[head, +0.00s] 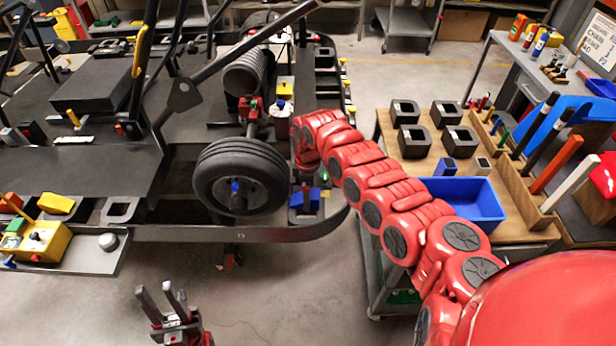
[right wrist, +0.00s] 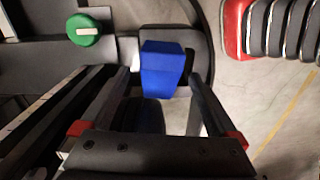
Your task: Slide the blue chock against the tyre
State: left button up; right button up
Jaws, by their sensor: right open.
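The blue chock (head: 305,201) sits on a dark plate at the kart's side, right of the lower part of the black tyre (head: 212,180). I cannot tell whether chock and tyre touch. In the right wrist view the chock (right wrist: 163,70) lies ahead of and between the fingertips of my right gripper (right wrist: 160,78), which is open. In the head view that gripper is at the chock, mostly hidden by its own arm. My left gripper (head: 157,292) is open and empty over the floor at the bottom.
A grey kart rail (head: 235,234) curves below the tyre and chock. A wooden-topped cart with a blue bin (head: 478,200) and several black blocks stands on the right. A yellow box (head: 38,240) is on a tray at left. A green round knob (right wrist: 83,30) shows near the chock.

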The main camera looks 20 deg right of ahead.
aim_at(296, 203)
jog(key=shift+f, duration=0.95)
grip_shut()
jog(key=shift+w+a, duration=0.15)
jog(key=shift+a, duration=0.3)
jog(key=shift+w+a+b, duration=0.25)
jog(key=shift+a+b, duration=0.1)
jog(key=shift+a, duration=0.05)
jog(key=shift+w+a+r, duration=0.1)
jog(key=shift+a, duration=0.15)
